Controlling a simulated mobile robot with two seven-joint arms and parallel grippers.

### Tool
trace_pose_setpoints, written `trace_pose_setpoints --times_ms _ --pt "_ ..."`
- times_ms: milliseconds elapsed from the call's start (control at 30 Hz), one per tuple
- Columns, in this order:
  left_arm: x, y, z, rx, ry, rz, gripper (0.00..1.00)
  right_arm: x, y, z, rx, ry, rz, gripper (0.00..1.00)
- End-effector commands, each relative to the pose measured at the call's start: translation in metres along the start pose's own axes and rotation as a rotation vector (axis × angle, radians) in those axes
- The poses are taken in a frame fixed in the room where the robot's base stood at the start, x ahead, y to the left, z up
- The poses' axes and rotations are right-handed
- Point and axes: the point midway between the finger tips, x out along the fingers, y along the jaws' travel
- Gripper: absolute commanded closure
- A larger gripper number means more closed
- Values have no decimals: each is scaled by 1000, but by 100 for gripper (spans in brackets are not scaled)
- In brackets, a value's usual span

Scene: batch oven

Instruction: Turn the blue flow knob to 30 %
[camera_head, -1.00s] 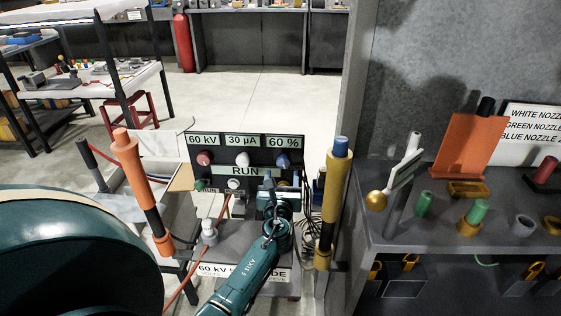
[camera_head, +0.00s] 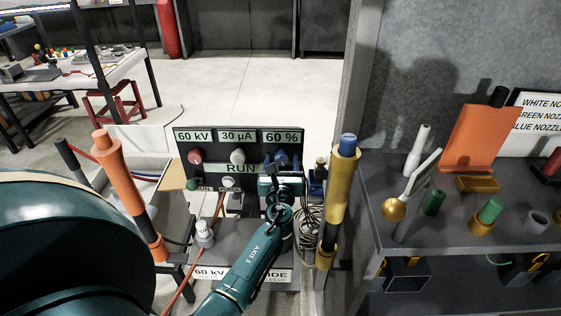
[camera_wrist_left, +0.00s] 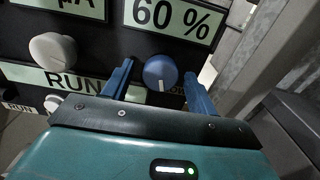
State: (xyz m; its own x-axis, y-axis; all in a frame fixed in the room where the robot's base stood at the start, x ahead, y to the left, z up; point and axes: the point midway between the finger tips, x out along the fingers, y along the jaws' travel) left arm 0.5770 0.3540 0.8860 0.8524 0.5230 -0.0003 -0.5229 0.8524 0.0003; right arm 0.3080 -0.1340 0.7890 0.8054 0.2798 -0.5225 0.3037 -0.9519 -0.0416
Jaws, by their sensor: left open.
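The blue flow knob (camera_wrist_left: 160,72) is on the dark control panel (camera_head: 215,150), under a display reading 60 % (camera_wrist_left: 172,18). Its white pointer line points down in the left wrist view. In the head view the knob (camera_head: 282,158) shows just above my left gripper (camera_head: 281,170). My left gripper (camera_wrist_left: 158,84) is open, with one blue finger on each side of the knob. A gap shows on the left; I cannot tell if either finger touches it. My right gripper is not in view.
A white knob (camera_head: 237,157) and a red knob (camera_head: 196,156) sit left on the panel, above a RUN display (camera_head: 240,169). An orange and black post (camera_head: 125,190) stands left, a yellow and black post (camera_head: 338,200) right. A shelf (camera_head: 460,243) is at the right.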

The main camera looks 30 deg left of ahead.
Motion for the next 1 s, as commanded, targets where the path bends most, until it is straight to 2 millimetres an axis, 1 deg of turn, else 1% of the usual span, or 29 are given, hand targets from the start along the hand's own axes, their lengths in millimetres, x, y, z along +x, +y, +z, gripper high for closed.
trace_pose_setpoints --times_ms 167,600,700,1000 --pt "0 0 0 0 0 0 42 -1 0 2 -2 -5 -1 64" --pt "0 0 0 0 0 0 78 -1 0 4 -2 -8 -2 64" --pt "0 0 0 0 0 0 85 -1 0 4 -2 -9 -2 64" --pt "0 0 -1 -43 -1 0 85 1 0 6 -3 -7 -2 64"
